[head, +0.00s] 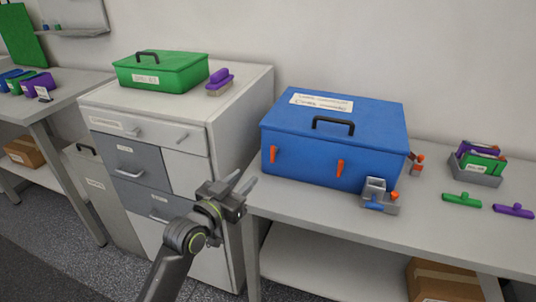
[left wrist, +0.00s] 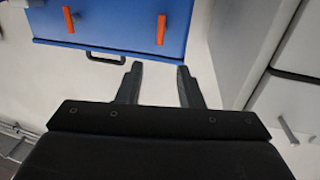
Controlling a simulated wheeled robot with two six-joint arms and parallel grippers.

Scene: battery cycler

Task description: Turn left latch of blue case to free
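The blue case (head: 310,160) stands shut on the right-hand table, with a black handle on its lid. Its left latch (head: 273,154) is an orange lever on the front face, standing roughly upright. A second orange latch (head: 340,167) sits to its right. My left gripper (head: 241,182) is open and empty, in front of the case and left of and below the left latch, apart from it. In the left wrist view the scene looks inverted. The left latch (left wrist: 161,29) shows above the open fingers (left wrist: 160,85), on the blue front. My right gripper is out of view.
A drawer cabinet (head: 185,150) with a green case (head: 160,72) on it stands left of the table. A small grey holder (head: 380,197) stands close to the case's front right. Green and purple items and a grey bin (head: 478,175) lie farther right.

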